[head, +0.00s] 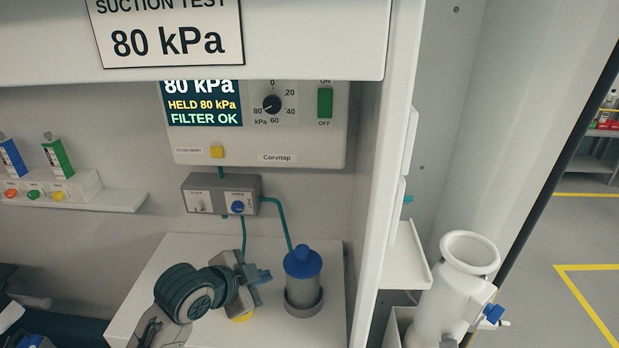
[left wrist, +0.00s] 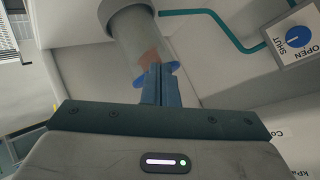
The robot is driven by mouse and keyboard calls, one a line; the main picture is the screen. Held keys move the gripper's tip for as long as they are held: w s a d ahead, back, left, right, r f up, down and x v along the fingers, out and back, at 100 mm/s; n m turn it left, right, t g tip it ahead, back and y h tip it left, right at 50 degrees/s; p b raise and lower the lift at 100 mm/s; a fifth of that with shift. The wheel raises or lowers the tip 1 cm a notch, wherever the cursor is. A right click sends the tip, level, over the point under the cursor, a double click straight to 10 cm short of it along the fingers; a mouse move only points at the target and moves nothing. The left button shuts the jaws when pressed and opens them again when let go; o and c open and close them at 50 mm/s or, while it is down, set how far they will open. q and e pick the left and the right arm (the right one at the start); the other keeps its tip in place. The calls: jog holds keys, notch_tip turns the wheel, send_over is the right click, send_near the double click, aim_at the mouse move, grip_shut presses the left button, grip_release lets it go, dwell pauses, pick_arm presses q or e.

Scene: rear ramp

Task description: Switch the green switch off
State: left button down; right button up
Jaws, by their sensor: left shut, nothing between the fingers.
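The green switch (head: 325,102) is on the right of the pale suction unit's front panel, between the labels ON above and OFF below. I cannot tell which way it is tilted. My left gripper (head: 264,276) is low over the white counter, well below and left of the switch. Its blue fingers are shut and empty, beside the grey canister with a blue lid (head: 303,264). In the left wrist view the shut fingers (left wrist: 157,84) show in front of the canister (left wrist: 130,30). The switch is not seen in that view. My right gripper is not in view.
The unit's screen (head: 205,105) reads HELD 80 kPa, FILTER OK, beside a black dial (head: 271,104). A grey valve box (head: 222,195) with teal tubes hangs below. An overhead panel (head: 290,35) covers the unit's top. A white post (head: 392,180) stands to the right.

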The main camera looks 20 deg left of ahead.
aim_at(325, 117)
pick_arm(q)
jog(key=w+r+m+t+h, duration=0.2)
jog(key=r+m, duration=0.4)
jog(key=r, duration=0.8)
jog(key=w+r+m+t+h, duration=0.2)
jog(key=r+m, duration=0.4)
jog(key=r, duration=0.9)
jog(key=shift+w+d+r+h, duration=0.15)
jog(key=shift+w+d+h, duration=0.2)
jog(key=shift+h, duration=0.35)
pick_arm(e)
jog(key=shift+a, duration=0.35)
pick_arm(q)
jog(key=shift+w, duration=0.2)
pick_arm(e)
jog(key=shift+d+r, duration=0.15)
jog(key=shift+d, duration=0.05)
